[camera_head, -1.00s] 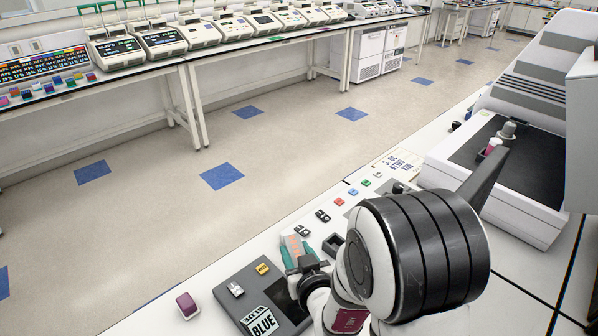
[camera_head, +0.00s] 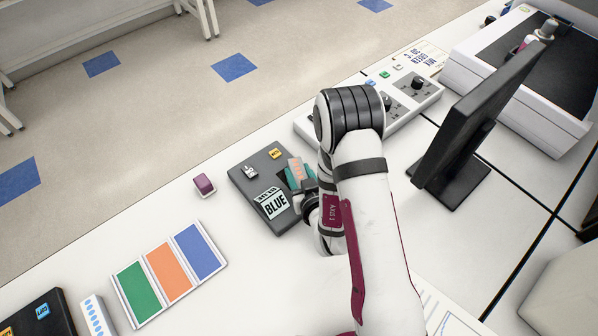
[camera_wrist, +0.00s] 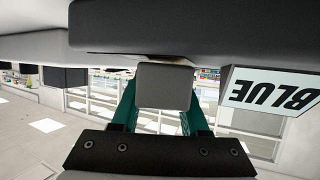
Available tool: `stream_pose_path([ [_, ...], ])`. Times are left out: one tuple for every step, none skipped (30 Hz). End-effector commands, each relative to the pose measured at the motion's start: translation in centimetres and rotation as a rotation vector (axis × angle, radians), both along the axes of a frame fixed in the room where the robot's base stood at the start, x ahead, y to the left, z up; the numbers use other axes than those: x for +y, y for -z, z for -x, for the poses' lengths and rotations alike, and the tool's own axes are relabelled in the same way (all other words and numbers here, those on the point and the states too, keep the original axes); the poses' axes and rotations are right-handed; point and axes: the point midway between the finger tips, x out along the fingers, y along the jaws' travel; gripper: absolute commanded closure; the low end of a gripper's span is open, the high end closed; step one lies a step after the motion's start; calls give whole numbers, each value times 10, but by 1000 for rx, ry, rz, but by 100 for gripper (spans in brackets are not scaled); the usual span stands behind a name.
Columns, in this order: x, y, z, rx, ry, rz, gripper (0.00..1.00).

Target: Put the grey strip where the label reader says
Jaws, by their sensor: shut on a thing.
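My gripper (camera_head: 299,178) has teal fingers and is at the right edge of the dark label reader (camera_head: 243,178). The reader's white sign (camera_head: 272,204) says BLUE in large letters; its smaller upper line is hard to read. The sign also shows upside down in the wrist view (camera_wrist: 274,93). My gripper is shut on the grey strip (camera_wrist: 165,86), whose end shows as a grey block between the fingers in the wrist view. In the head view an orange-pink piece with faint marks shows at the fingers; I cannot tell whether it belongs to the strip.
A white-edged panel with green (camera_head: 140,292), orange (camera_head: 169,271) and blue (camera_head: 198,251) fields lies to the left on the bench. A black monitor (camera_head: 470,140) and a control panel with knobs (camera_head: 410,97) stand to the right.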

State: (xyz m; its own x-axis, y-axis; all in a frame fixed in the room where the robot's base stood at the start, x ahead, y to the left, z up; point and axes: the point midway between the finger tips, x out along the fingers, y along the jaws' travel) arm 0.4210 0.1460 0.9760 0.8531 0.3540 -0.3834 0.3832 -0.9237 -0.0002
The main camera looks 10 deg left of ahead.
Motion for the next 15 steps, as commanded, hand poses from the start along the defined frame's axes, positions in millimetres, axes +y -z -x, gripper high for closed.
stream_pose_path([
  [0,0,0,-1,0,0,100],
  [0,-1,0,-1,0,0,100],
  [0,-1,0,-1,0,0,100],
  [0,-1,0,-1,0,0,100],
  [0,-1,0,-1,0,0,100],
  [0,0,0,-1,0,0,100],
  [0,1,0,0,0,0,100],
  [0,2,0,0,0,0,100],
  [0,3,0,0,0,0,100],
  [0,4,0,0,0,0,100],
  [0,4,0,0,0,0,50],
  [0,4,0,0,0,0,43],
  [0,4,0,0,0,0,38],
  [0,4,0,0,0,0,32],
  [0,3,0,0,0,0,26],
])
